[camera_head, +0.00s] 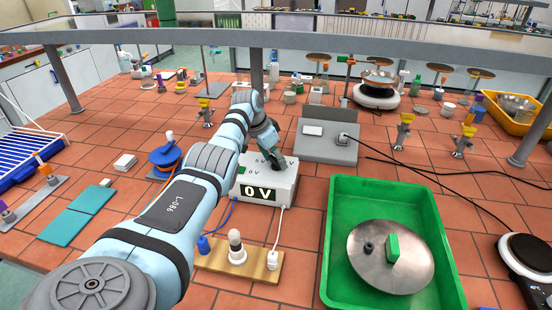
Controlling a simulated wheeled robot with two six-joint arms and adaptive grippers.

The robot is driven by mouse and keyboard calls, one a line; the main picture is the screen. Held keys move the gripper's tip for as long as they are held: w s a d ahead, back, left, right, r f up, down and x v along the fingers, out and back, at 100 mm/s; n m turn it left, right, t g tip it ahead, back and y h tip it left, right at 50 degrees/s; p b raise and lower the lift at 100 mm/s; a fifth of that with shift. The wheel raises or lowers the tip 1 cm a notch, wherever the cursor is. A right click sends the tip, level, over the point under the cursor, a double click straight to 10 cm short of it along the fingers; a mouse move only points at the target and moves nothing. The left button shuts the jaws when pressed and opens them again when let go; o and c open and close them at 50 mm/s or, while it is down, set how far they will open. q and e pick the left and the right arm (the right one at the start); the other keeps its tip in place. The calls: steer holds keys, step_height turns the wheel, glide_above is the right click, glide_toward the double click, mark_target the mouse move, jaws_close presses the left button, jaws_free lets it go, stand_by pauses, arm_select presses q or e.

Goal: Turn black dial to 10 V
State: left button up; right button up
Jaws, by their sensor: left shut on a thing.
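A white power supply box (266,177) stands on the tiled bench near the middle. Its front display (258,192) reads 0 V, and further V markings show on its top. My left arm reaches up from the bottom left, and my left gripper (270,150) points down at the top of the box. It is shut on the black dial, which is mostly hidden by the fingers. My right gripper is not in view.
A green tray (330,275) with a metal lid lies to the right. A wooden board (225,262) with a bulb sits in front of the box, with cables around it. A grey sloped unit (318,149) stands behind right. A metal rail (330,42) crosses above the bench.

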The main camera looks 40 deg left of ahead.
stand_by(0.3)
arm_select(q)
steer(key=o, duration=1.2)
steer(key=shift+c, duration=0.2)
steer(key=v, duration=1.2)
steer(key=shift+c, duration=0.4)
